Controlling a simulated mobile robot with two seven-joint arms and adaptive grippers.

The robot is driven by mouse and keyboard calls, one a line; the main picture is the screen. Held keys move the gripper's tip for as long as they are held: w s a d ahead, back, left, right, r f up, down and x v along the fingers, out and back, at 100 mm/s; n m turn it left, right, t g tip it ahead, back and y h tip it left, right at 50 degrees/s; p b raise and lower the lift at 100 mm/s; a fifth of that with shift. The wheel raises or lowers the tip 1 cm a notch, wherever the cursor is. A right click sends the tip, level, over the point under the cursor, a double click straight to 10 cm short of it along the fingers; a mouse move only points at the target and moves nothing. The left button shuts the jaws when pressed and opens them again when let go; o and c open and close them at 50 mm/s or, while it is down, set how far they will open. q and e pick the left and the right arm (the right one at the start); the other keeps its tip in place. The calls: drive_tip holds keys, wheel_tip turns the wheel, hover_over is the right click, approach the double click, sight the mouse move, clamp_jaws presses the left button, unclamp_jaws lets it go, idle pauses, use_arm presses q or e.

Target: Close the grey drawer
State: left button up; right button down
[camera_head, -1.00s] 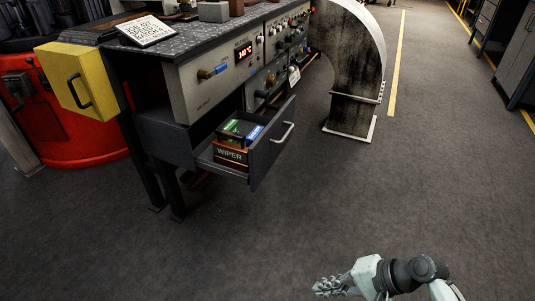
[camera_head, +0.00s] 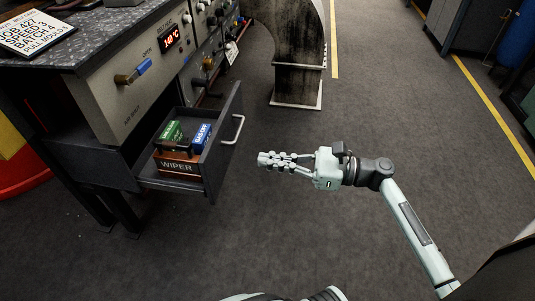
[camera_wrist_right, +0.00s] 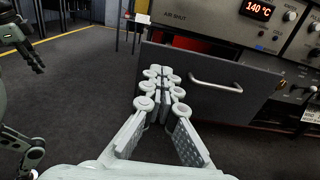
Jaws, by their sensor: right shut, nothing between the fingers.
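The grey drawer (camera_head: 222,142) stands open under the control panel, its front pulled out toward the right of the head view. Its light handle (camera_head: 238,129) is on the outer face. Contact is not visible.
The drawer hangs from a dark workbench (camera_head: 62,62) with a control panel (camera_head: 120,95) above it. A worn grey duct (camera_head: 297,85) stands on the floor behind. The floor right of the drawer is clear.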

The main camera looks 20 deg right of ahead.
sight(209, 153)
drive_tip(key=x, duration=0.9)
drive_tip(key=shift+w+a, duration=0.25)
drive_tip(key=shift+a, duration=0.05)
drive_tip(key=shift+w+a, duration=0.3)
drive_tip(key=shift+a, duration=0.1)
use_arm(q)
drive_tip(key=shift+w+d+f, duration=0.1)
drive_tip(key=shift+w+f, duration=0.2)
drive_tip(key=shift+f, duration=0.45)
drive_tip(key=shift+w+r, duration=0.1)
drive_tip(key=shift+r, duration=0.05)
use_arm(e)
drive_tip(key=shift+a, duration=0.15)
